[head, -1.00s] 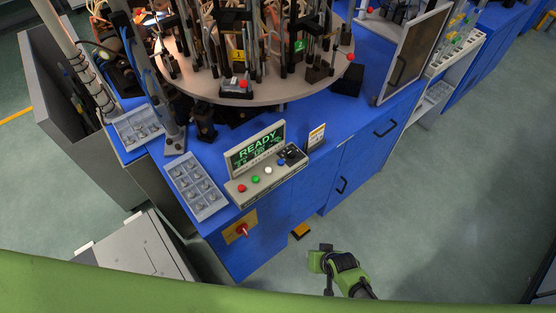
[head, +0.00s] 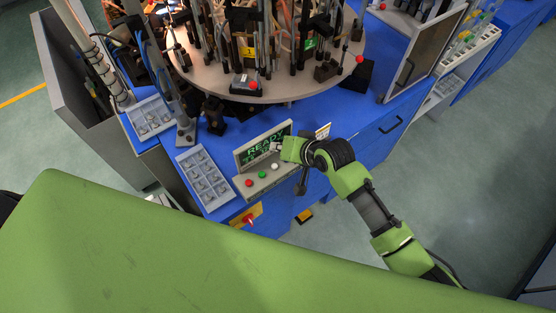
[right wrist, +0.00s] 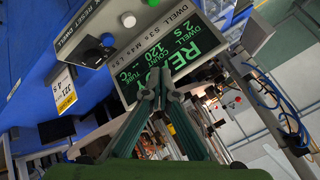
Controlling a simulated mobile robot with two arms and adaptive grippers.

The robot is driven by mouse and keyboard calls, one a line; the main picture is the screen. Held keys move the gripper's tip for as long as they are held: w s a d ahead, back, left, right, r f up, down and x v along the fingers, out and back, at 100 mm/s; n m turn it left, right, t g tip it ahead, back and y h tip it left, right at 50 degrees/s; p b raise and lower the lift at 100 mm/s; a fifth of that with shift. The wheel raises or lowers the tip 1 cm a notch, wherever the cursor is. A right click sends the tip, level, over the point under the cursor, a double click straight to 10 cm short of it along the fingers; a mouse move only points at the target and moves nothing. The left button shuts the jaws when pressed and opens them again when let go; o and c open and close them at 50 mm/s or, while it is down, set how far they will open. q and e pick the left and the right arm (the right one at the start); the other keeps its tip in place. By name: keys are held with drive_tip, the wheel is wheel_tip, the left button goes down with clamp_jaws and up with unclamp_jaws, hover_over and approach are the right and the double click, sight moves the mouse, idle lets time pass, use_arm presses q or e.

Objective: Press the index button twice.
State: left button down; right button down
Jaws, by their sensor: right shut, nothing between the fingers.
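The control panel (head: 258,186) stands on the blue bench, with a lit green READY display (head: 254,152). Its red button (head: 249,183), green button (head: 262,174) and white button (head: 274,166) show in the head view. In the right wrist view the white button (right wrist: 128,20) sits by a label cut off to "X", seemingly the index button; the blue button (right wrist: 107,40) is by "RESET". My right gripper (head: 277,148) is shut and empty, in front of the display and above the buttons. Its fingertips (right wrist: 164,74) overlap the display in the right wrist view; contact cannot be told. My left gripper is out of view.
A black dwell knob (right wrist: 92,56) sits beside the blue button. A round turntable (head: 290,93) with upright fixtures stands behind the panel. A grey parts tray (head: 204,182) lies left of it, and a red rotary switch (head: 248,219) is below on the bench front.

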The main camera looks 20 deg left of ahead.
sight(276, 167)
drive_tip(key=shift+a+r, duration=0.25)
drive_tip(key=shift+r, duration=0.25)
drive_tip(key=shift+f, duration=0.2)
wheel_tip(276, 167, down, 8)
drive_tip(key=b, duration=0.6)
drive_tip(key=shift+r, duration=0.1)
drive_tip(key=shift+f+b, duration=0.35)
idle(0.7)
drive_tip(key=shift+f, duration=0.4)
